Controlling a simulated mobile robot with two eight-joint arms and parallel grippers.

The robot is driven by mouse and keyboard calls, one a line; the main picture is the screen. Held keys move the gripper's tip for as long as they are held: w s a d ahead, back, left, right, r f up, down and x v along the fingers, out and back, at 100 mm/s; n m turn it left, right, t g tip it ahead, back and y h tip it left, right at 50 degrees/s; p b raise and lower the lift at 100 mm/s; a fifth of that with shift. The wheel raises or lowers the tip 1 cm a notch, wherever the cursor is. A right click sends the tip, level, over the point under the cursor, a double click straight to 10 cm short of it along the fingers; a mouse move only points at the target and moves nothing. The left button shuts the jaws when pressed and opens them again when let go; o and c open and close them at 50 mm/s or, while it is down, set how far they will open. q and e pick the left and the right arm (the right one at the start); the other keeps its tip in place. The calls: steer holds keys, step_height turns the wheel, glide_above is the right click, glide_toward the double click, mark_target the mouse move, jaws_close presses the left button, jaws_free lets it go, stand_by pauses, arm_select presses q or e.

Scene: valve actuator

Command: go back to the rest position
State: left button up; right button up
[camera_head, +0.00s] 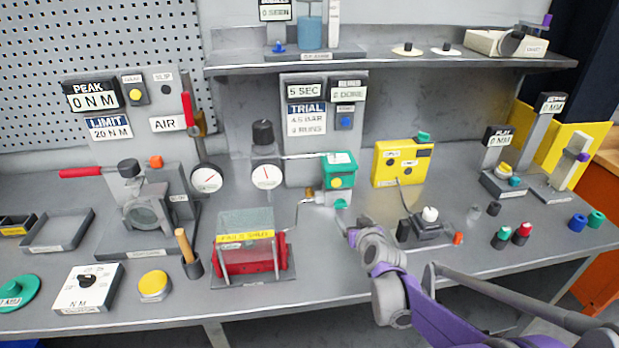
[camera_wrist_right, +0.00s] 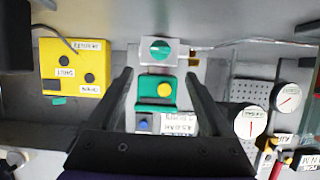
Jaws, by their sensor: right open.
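My right arm comes in from the lower right of the head view. Its gripper (camera_head: 345,226) is just in front of the green actuator box (camera_head: 340,163) with a yellow button. In the right wrist view my right gripper (camera_wrist_right: 162,84) is open and empty. The green box (camera_wrist_right: 153,88) shows between its two fingers, with clear space on both sides. A teal knob (camera_wrist_right: 159,48) on a grey block also shows between the fingers, and I cannot tell its exact distance from the tips. My left gripper is not in view.
A yellow box (camera_head: 402,164) stands right of the actuator. A red fixture with a clear cover (camera_head: 247,262) sits left of my gripper. A black fixture with a white knob (camera_head: 428,230) stands close to my arm's right. The front middle bench top (camera_head: 320,285) is clear.

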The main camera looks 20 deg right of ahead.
steer(key=shift+n+g+y, duration=0.4)
steer(key=shift+y, duration=0.4)
steer(key=s+a, duration=0.1)
steer(key=a, duration=0.1)
steer(key=s+a, duration=0.2)
steer(key=a, duration=0.1)
steer(key=shift+s+a+r, duration=0.15)
steer(key=shift+a+r, duration=0.15)
steer(key=s+a+g, duration=0.1)
steer(key=s+a, duration=0.2)
steer(key=s+a+n+g+y+p, duration=0.1)
steer(key=s+a, duration=0.3)
steer(key=shift+s+a+f, duration=0.1)
steer(key=shift+a+f, duration=0.05)
steer(key=s+a+f+g, duration=0.2)
steer(key=s+a, duration=0.1)
steer(key=s, duration=0.6)
steer(key=s+a+f+n+g+p, duration=0.1)
steer(key=s+a+f+g, duration=0.1)
steer(key=s, duration=0.7)
steer(key=shift+a+f+g, duration=0.15)
steer(key=shift+a+g, duration=0.25)
steer(key=shift+a, duration=0.05)
stand_by(2.5)
